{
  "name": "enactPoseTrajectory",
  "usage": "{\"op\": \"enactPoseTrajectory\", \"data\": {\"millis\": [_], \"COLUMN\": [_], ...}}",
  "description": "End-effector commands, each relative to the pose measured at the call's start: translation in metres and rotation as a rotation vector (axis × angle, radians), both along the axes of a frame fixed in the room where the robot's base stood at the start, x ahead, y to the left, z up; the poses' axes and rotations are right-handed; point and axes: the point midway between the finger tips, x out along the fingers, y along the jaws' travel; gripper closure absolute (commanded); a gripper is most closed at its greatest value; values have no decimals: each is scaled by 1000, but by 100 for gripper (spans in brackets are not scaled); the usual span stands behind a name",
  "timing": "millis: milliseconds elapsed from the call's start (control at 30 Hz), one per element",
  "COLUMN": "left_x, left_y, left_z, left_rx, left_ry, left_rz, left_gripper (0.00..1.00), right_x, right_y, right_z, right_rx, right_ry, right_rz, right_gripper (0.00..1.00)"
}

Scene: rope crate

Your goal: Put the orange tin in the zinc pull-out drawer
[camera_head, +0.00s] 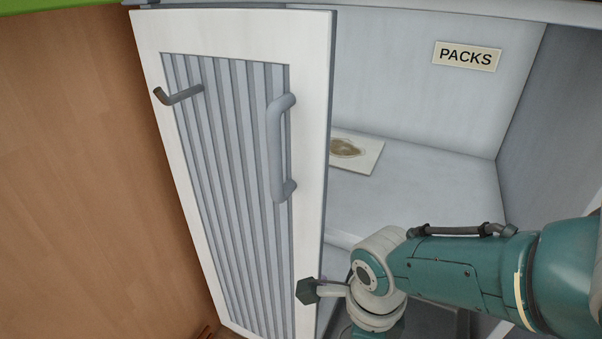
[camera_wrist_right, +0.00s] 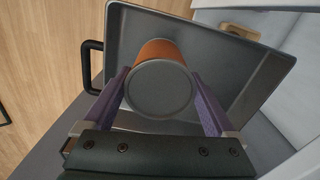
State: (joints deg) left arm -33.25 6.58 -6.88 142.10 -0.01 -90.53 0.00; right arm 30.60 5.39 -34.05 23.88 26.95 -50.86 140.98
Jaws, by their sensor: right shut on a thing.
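In the right wrist view, my right gripper (camera_wrist_right: 163,100) is shut on the orange tin (camera_wrist_right: 158,50). Its two purple fingers press on either side, and the tin's round grey end (camera_wrist_right: 160,90) faces the camera. Behind the tin is an open dark grey metal drawer (camera_wrist_right: 235,65) with a black bar handle (camera_wrist_right: 88,65) at its left. The tin is over the drawer's inside; I cannot tell whether it touches the drawer floor. In the head view my right arm comes in from the right, and its gripper, the tin and most of the drawer are hidden. My left gripper is out of view.
A white cabinet door (camera_head: 315,110) with a slatted panel, grey handle (camera_head: 279,150) and hook (camera_head: 178,95) stands open.

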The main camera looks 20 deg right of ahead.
Motion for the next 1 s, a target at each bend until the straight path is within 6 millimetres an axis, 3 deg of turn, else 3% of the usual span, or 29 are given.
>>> {"op": "enactPoseTrajectory", "data": {"millis": [100,133,167,433,567,1000], "left_x": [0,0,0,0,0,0], "left_y": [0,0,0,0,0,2], "left_z": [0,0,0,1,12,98], "left_rx": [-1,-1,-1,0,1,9], "left_ry": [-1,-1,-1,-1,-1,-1], "left_rz": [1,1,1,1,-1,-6], "left_gripper": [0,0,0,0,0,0], "right_x": [1,0,0,0,0,0], "right_y": [0,0,0,0,0,1], "right_z": [0,0,0,1,12,101], "right_rx": [1,1,1,1,1,3], "right_ry": [-2,-1,-1,-1,-2,0], "right_rz": [1,0,0,1,1,1], "right_gripper": [96,6,2,0,0,0]}}
